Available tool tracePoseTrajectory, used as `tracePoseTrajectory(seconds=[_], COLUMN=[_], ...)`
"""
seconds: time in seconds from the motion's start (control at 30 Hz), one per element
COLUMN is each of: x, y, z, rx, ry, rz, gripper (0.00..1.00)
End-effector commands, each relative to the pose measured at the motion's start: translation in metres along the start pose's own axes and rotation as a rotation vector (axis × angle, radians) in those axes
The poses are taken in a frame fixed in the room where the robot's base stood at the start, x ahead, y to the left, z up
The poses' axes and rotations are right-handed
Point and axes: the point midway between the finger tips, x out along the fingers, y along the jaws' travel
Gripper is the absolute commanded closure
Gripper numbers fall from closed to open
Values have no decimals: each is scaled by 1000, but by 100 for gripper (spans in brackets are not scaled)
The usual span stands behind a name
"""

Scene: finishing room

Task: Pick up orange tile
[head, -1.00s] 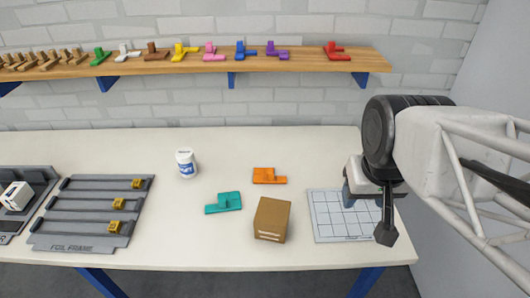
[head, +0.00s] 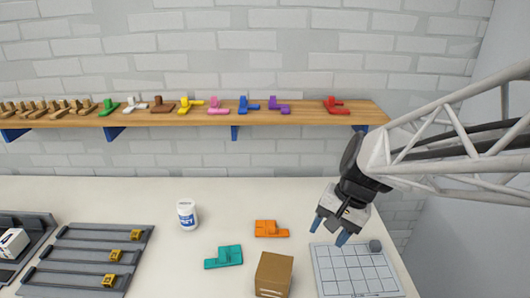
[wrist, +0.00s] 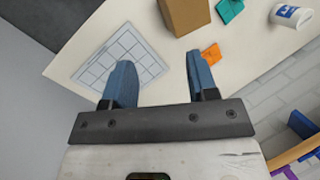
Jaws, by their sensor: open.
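The orange tile (head: 270,229) lies flat on the white table, right of the teal tile (head: 224,257) and behind the cardboard box (head: 274,273). In the wrist view the orange tile (wrist: 211,55) shows just beyond the tip of the right finger. My gripper (head: 328,231) is open and empty. It hangs above the table, to the right of the orange tile and near the back edge of the gridded mat (head: 352,272). In the wrist view my gripper's two blue fingers (wrist: 160,75) stand apart with nothing between them.
A white bottle (head: 187,215) stands to the left. A grey tray with yellow blocks (head: 89,258) lies farther left. A wooden shelf (head: 300,113) with several coloured tiles runs along the wall.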

Motion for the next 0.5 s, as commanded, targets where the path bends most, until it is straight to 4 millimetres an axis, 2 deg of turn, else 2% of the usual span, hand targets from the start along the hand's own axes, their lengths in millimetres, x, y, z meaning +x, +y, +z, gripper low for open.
tracePoseTrajectory(seconds=[0.5], x=[55], y=[-40], z=[-76], rx=[342], ry=[-250], rz=[-179], gripper=[47])
